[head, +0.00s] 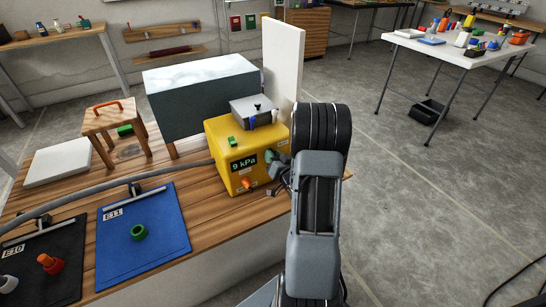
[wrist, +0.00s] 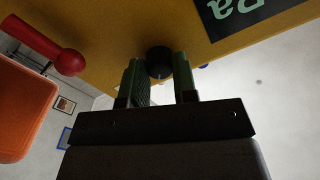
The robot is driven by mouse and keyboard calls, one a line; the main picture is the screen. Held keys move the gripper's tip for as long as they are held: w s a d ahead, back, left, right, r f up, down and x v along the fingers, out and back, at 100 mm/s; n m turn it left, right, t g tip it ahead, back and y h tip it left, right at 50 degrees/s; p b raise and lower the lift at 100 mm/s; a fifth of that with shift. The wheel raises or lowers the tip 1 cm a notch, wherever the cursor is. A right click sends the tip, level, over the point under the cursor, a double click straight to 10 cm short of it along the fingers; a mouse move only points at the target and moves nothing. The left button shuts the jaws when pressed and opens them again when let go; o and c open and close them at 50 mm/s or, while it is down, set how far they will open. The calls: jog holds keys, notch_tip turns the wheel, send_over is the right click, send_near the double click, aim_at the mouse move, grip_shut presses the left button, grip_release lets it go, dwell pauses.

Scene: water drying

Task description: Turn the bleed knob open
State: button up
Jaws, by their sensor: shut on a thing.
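The yellow box (head: 222,158) stands on the wooden bench with a display reading 9 kPa (head: 244,163). My gripper (head: 277,163) is at the right part of its front face. In the wrist view my gripper (wrist: 159,80) has its green-padded fingers on both sides of a small round black knob (wrist: 159,60) on the yellow face, shut on it. In the head view the knob is hidden by the gripper. Whether the knob is turned cannot be told.
An orange knob (head: 248,183) sits low on the box front. A red lever with a ball end (wrist: 50,48) is close by in the wrist view. A grey hose (head: 105,188) crosses the bench above a blue mat (head: 160,245).

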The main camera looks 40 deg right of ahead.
jog(key=shift+m+p, duration=1.05)
jog(key=shift+m, duration=4.25)
jog(key=o, duration=0.9)
